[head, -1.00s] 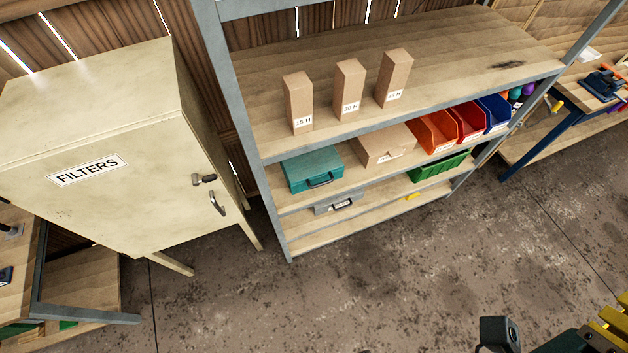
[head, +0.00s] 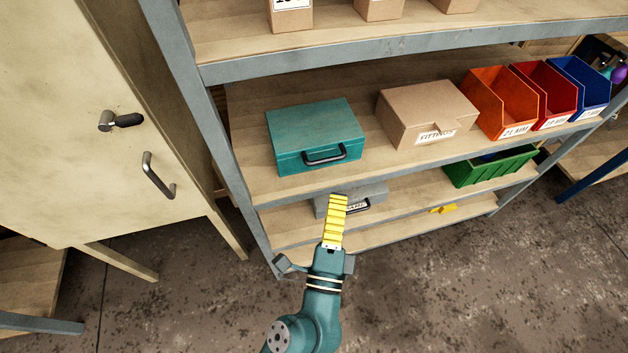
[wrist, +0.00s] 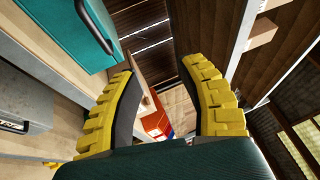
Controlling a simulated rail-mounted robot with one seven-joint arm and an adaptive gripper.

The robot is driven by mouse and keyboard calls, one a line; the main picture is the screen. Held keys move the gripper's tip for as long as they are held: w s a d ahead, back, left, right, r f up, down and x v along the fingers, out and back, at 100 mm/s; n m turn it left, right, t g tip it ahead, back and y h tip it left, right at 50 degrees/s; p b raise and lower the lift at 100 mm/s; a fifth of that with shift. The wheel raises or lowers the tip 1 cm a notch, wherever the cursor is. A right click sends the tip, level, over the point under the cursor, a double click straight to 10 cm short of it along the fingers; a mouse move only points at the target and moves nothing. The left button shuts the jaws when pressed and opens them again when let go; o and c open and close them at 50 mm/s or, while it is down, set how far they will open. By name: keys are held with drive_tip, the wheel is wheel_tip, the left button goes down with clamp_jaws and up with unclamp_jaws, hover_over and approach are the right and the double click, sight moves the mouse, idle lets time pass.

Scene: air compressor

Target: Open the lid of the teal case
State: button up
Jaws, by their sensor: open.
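The teal case (head: 318,133) sits shut on the middle shelf of the rack, with its dark handle (head: 325,155) on the front face. It also shows at the upper left of the wrist view (wrist: 70,32), with its handle (wrist: 97,27) at its edge. My gripper (head: 338,200) is in front of the rack, below and in front of the case, apart from it. In the wrist view my gripper (wrist: 158,90) has its two yellow fingers spread, with nothing between them.
A cardboard fittings box (head: 425,112) stands right of the case, then orange (head: 500,100), red and blue bins. A grey case (head: 325,207) is on the shelf below. The upper shelf edge (head: 400,50) overhangs, and a rack post (head: 190,100) stands to the left.

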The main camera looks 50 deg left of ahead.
sight(327, 159)
wheel_tip(327, 159, down, 9)
drive_tip(key=s+a+g+b, duration=0.1)
drive_tip(key=s+a+b, duration=0.1)
drive_tip(key=b, duration=0.2)
drive_tip(key=shift+y, duration=0.3)
drive_tip(key=p+x, duration=0.2)
drive_tip(key=x, duration=1.4)
drive_tip(key=shift+s+a, duration=0.15)
drive_tip(key=shift+a, duration=0.05)
drive_tip(key=shift+f, duration=0.1)
clamp_jaws()
